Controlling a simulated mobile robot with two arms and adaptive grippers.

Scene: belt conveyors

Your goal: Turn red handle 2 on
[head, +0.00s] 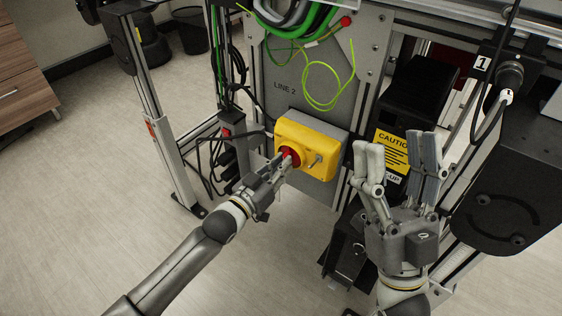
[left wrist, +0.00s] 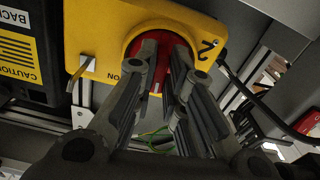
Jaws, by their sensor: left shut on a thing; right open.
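The red handle 2 (head: 289,157) is a red rotary knob on a yellow switch box (head: 318,147) under the "LINE 2" label. In the left wrist view the red handle (left wrist: 178,70) sits on the yellow plate (left wrist: 97,18), with "ON" and "2" printed beside it. My left gripper (head: 283,160) is shut on the handle, its fingers on either side and hiding part of it. The fingers (left wrist: 172,62) fill the middle of the left wrist view. My right gripper (head: 398,160) is open and empty, fingers upward, to the right of the box.
Green cables (head: 300,30) and a yellow-green wire (head: 330,85) hang above the box. A black unit with a yellow caution label (head: 391,151) stands behind my right gripper. A metal post (head: 160,130) is at the left. The floor (head: 110,190) at the left is clear.

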